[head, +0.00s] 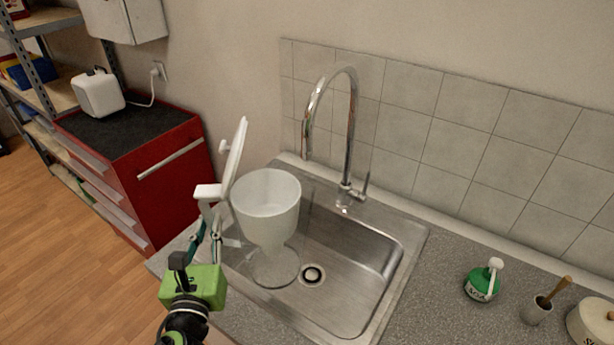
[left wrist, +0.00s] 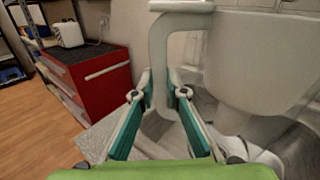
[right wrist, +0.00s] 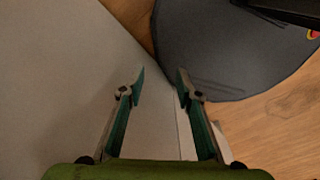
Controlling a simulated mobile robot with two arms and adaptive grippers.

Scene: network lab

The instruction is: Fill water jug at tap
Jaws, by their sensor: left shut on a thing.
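A white water jug (head: 268,222) with its lid (head: 236,160) raised is upright at the left side of the steel sink (head: 345,296). I cannot tell whether its base touches the sink floor. My left gripper (head: 207,226) is shut on the jug's handle; the left wrist view shows the handle (left wrist: 158,60) between the fingers. The chrome tap (head: 350,120) arches over the sink, its spout end above and slightly right of the jug's mouth in the head view. I see no clear water stream. My right gripper (right wrist: 160,88) is open and empty.
A green soap bottle (head: 482,282), a small pot with a brush (head: 538,310) and a cream lidded jar (head: 592,322) stand on the counter at right. A red tool cabinet (head: 165,178) with a white appliance (head: 98,94) is at left. The tiled wall (head: 450,110) is behind the sink.

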